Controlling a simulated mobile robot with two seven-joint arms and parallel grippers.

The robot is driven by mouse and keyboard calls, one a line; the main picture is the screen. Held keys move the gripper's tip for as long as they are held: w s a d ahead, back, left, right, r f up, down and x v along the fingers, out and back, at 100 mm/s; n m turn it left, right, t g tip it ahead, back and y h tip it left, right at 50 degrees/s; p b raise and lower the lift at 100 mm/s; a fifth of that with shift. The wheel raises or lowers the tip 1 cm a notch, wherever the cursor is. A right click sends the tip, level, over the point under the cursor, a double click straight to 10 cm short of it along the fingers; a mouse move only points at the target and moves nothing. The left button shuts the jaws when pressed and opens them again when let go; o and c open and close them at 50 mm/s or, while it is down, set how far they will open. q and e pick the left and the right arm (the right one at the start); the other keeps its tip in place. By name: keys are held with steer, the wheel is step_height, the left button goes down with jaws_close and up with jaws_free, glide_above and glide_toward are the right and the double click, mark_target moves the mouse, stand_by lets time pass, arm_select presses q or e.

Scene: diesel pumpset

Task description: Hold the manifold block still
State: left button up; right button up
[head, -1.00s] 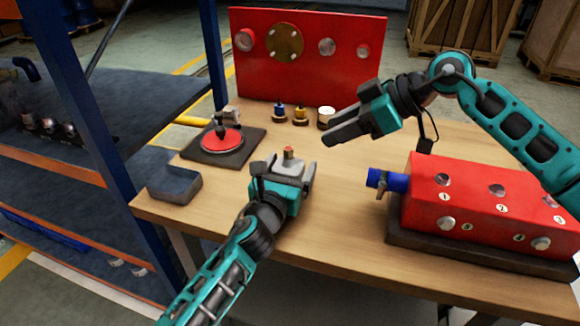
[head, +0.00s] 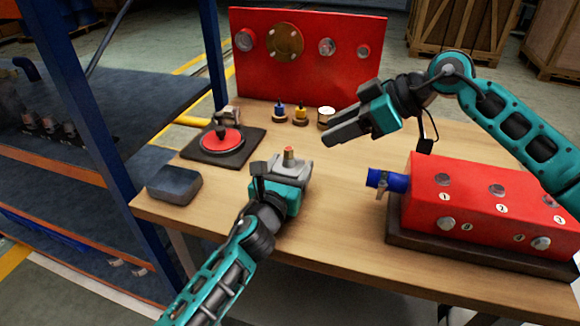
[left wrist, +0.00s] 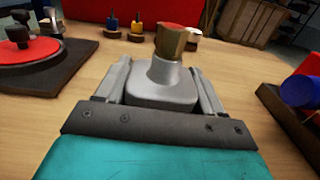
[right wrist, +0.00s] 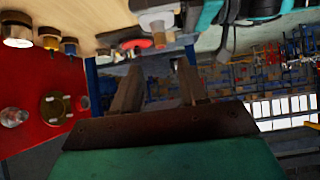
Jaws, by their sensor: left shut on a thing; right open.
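The manifold block (head: 291,168), as I take it, is a small grey metal body with a neck and a red-topped brass fitting (head: 288,153). My right gripper (head: 331,137) is open and empty, above the table behind and right of the block. The fitting also shows at the top of the right wrist view (right wrist: 158,24). The block's underside is hidden.
A red numbered block (head: 475,205) with a blue cylinder (head: 396,182) stands right. A red disc (head: 221,141) on a dark plate and a grey box (head: 174,185) lie left. Small fittings (head: 301,115) and a red panel (head: 350,75) stand behind. The wooden table (head: 340,215) is clear in front.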

stand_by(0.4)
steer(key=shift+c, duration=0.5)
steer(key=n+g+h, duration=0.4)
steer(key=n, duration=0.7)
glide_toward(289, 148)
steer(key=s+a+f, duration=0.1)
steer(key=a+f, duration=0.1)
steer(key=f, duration=0.1)
steer(key=s+a+f, duration=0.1)
steer(key=a, duration=0.1)
steer(key=shift+s+f, duration=0.25)
steer(key=shift+s, duration=0.15)
steer(key=shift+w+a+r+n+h, duration=0.1)
steer(key=shift+a+n+h, duration=0.25)
steer(key=shift+n, duration=0.45)
steer(key=n, duration=0.1)
steer(key=n+h, duration=0.1)
steer(key=r+n+h, duration=0.1)
steer(key=shift+w+a+n, duration=0.3)
steer(key=shift+a+n, duration=0.05)
steer(key=shift+n, duration=0.05)
steer(key=r+n+h, duration=0.1)
steer(key=r+n, duration=0.1)
steer(key=w+r+n+h, duration=0.1)
steer(key=r+n+h, duration=0.1)
steer(key=n, duration=0.1)
steer(key=shift+w+d+r+t, duration=0.15)
steer(key=shift+d+r+t, duration=0.15)
steer(key=shift+t, duration=0.1)
steer(key=shift+f, duration=4.45)
